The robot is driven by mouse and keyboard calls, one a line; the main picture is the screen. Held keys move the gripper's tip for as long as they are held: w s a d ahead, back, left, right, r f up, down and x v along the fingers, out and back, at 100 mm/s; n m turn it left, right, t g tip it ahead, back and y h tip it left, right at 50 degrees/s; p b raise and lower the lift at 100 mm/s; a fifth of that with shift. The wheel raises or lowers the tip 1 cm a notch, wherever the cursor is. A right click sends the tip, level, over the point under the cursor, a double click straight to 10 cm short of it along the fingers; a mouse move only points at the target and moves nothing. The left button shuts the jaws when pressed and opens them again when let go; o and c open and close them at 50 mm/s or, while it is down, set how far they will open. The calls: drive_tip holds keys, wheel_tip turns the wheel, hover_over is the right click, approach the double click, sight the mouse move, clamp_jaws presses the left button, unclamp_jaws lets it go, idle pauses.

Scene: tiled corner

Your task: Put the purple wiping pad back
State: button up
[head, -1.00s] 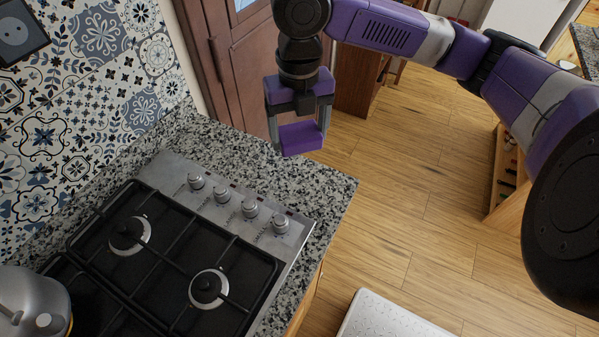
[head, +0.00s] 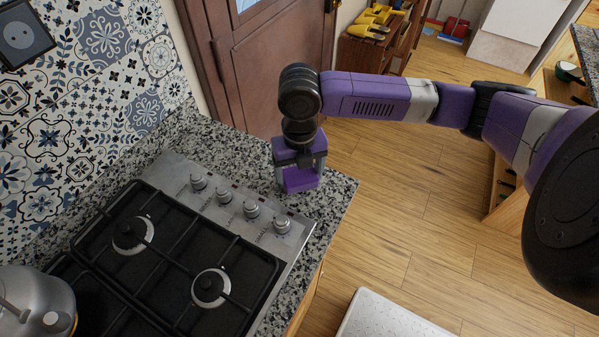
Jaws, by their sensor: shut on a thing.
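The purple wiping pad (head: 300,180) is a small purple block at the right end of the speckled granite counter (head: 335,192), beyond the stove knobs. My gripper (head: 300,179) points down and is shut on the pad, with one finger on each side of it. The pad is at or just above the counter surface; I cannot tell whether it touches.
A gas stove (head: 170,262) with several knobs lies left of the pad. A metal kettle (head: 36,303) stands at the lower left. A tiled wall (head: 80,110) rises behind the counter. A brown door (head: 270,70) and open wooden floor (head: 410,190) lie beyond its edge.

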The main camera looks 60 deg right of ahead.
drive_tip(key=shift+f, duration=0.1)
drive_tip(key=o, duration=1.2)
